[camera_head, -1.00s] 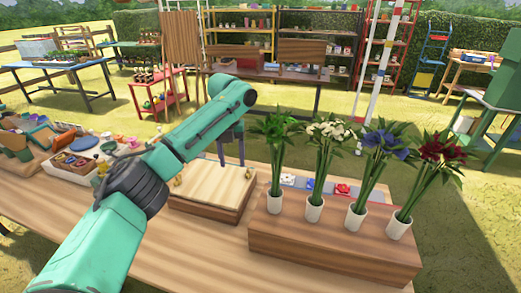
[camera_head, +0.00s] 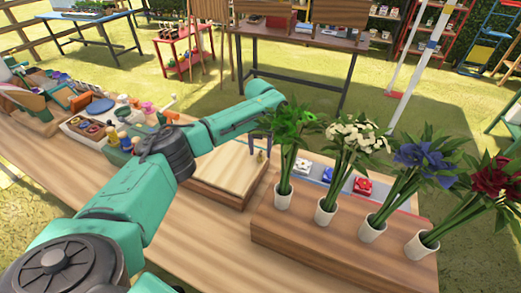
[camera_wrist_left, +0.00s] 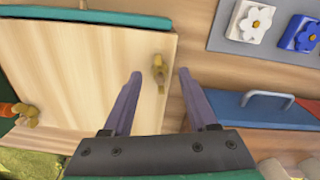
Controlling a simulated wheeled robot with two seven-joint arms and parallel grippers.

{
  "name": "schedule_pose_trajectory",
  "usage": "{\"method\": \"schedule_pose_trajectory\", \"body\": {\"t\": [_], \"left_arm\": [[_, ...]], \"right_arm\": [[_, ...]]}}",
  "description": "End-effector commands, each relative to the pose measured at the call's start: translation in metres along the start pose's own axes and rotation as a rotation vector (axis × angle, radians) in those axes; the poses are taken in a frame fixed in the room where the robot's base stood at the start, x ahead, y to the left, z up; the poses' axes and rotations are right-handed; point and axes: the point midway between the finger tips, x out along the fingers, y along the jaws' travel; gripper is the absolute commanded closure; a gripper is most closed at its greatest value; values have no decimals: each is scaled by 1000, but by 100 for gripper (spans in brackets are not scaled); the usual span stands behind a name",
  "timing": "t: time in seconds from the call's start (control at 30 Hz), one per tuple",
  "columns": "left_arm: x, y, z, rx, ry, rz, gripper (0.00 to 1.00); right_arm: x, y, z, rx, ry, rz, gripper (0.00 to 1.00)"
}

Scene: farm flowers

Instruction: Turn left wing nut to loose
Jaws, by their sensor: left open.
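The flower press is a pale wooden board (camera_head: 228,163) on a darker wood base, on the table in the head view. In the left wrist view its board (camera_wrist_left: 85,75) fills the left half. One brass wing nut (camera_wrist_left: 159,72) stands near the board's right edge. Another brass wing nut (camera_wrist_left: 25,115) is at the board's left edge. My left gripper (camera_wrist_left: 160,75) is open, its purple fingers on either side of the right-hand wing nut, with gaps showing. In the head view this gripper (camera_head: 262,150) is over the press's right side. My right gripper is out of view.
A wooden block (camera_head: 340,248) with several potted flowers stands right of the press. Tiles with flower pictures (camera_head: 362,186) lie behind it. A white tray (camera_head: 90,128) and small bottles are at the left. Bare table (camera_head: 205,235) shows in front.

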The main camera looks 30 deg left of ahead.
Motion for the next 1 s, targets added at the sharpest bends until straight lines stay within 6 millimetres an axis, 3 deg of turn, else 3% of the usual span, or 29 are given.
{"method": "schedule_pose_trajectory", "body": {"t": [0.13, 0.33, 0.37, 0.5, 1.0], "left_arm": [[12, 0, 0, 1, 0, 0, 42], [14, 0, 0, 0, -1, 0, 42], [14, 0, 0, 0, -1, 0, 45], [13, 0, 0, 0, -1, 0, 99], [11, 0, 0, -73, -1, 0, 100]], "right_arm": [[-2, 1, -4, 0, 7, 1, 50], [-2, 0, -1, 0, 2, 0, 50], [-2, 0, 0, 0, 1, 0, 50], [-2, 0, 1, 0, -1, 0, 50], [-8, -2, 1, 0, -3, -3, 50]]}}
